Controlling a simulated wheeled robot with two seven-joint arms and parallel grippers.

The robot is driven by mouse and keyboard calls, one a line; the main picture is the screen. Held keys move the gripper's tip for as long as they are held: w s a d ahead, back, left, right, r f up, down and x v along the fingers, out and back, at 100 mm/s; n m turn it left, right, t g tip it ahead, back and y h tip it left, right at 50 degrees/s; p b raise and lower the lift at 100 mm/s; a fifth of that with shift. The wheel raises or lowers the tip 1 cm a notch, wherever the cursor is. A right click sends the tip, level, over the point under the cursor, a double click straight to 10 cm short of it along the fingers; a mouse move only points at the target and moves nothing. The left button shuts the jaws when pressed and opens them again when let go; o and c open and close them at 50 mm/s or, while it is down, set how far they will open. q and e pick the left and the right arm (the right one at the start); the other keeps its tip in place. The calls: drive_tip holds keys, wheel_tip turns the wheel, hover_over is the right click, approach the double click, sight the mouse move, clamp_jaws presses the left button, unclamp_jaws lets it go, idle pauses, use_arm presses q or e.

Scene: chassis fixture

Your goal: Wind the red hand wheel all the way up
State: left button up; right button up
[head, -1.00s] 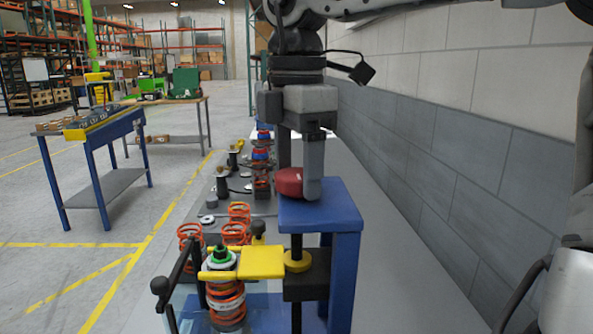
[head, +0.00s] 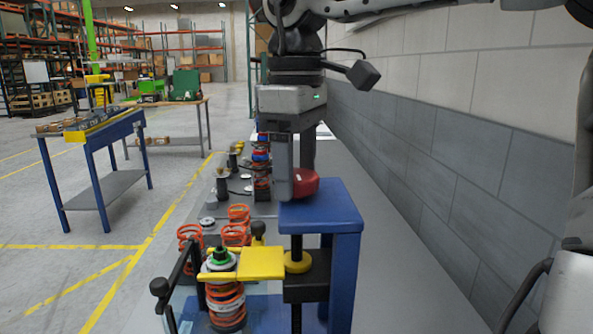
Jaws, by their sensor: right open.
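The red hand wheel (head: 306,182) sits on top of the blue press frame (head: 322,208). My right gripper (head: 295,180) points down at the wheel, open, with one finger in front of its left side and the other behind it. The fingers hide part of the wheel, and I cannot tell whether they touch it. Below, the yellow plate (head: 262,263) reaches left from the screw column to the top of a coil-spring strut (head: 226,300) with a green tip. My left gripper is out of view.
Loose orange springs (head: 238,214) stand on the grey bench behind the press. A black-knobbed bar (head: 160,287) stands left of the strut. A grey block wall (head: 440,150) runs along the right. A blue cart (head: 100,150) stands on the floor at left.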

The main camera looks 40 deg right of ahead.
drive_tip(key=shift+f, duration=0.2)
drive_tip(key=c, duration=0.9)
drive_tip(key=n, duration=0.3)
drive_tip(key=shift+r+n+p, duration=0.1)
drive_tip(key=shift+n+p, duration=0.25)
drive_tip(key=shift+n, duration=0.05)
drive_tip(key=n+p, duration=0.1)
drive_tip(key=n, duration=0.3)
drive_tip(key=shift+n, duration=0.4)
drive_tip(key=n+p, duration=0.1)
drive_tip(key=n, duration=0.4)
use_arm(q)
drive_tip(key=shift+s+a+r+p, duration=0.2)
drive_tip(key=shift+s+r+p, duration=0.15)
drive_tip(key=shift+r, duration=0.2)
use_arm(e)
drive_tip(key=n, duration=0.3)
drive_tip(key=shift+n, duration=0.4)
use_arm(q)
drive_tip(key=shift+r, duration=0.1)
